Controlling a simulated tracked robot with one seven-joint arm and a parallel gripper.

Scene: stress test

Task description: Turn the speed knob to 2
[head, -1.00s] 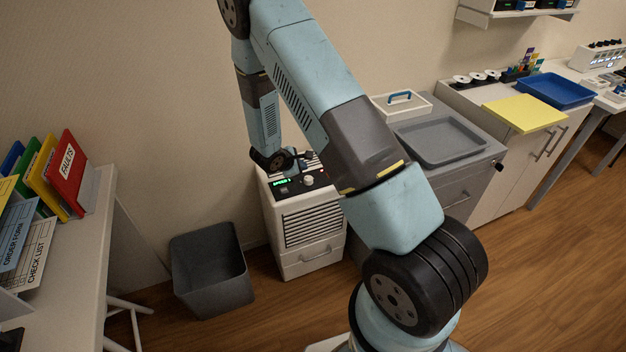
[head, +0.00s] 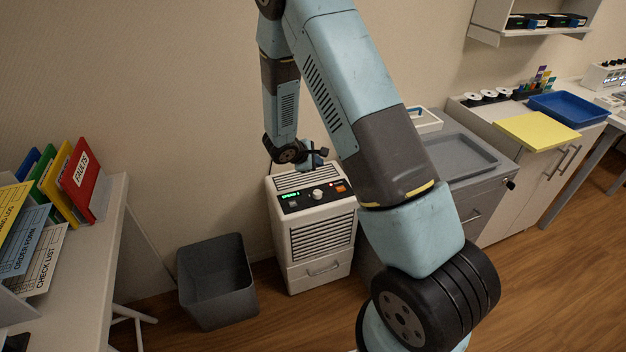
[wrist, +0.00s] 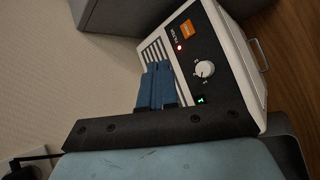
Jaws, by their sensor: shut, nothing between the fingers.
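The speed knob (head: 317,193) is a small white round knob on the black front panel of a white floor unit (head: 318,222). In the wrist view the knob (wrist: 204,69) has a dark pointer line and small marks around it. A small green display (head: 290,195) is lit to its left in the head view; its text is too small to read surely. My gripper (head: 322,152) is above the rear of the unit's top, apart from the knob. Its blue fingers (wrist: 158,70) are shut and empty, over the slatted top vent in the wrist view.
An orange button (head: 341,188) sits on the panel right of the knob. A grey bin (head: 217,283) stands left of the unit. A grey cabinet with a tray (head: 455,152) stands to its right. A desk with coloured folders (head: 82,180) is at far left.

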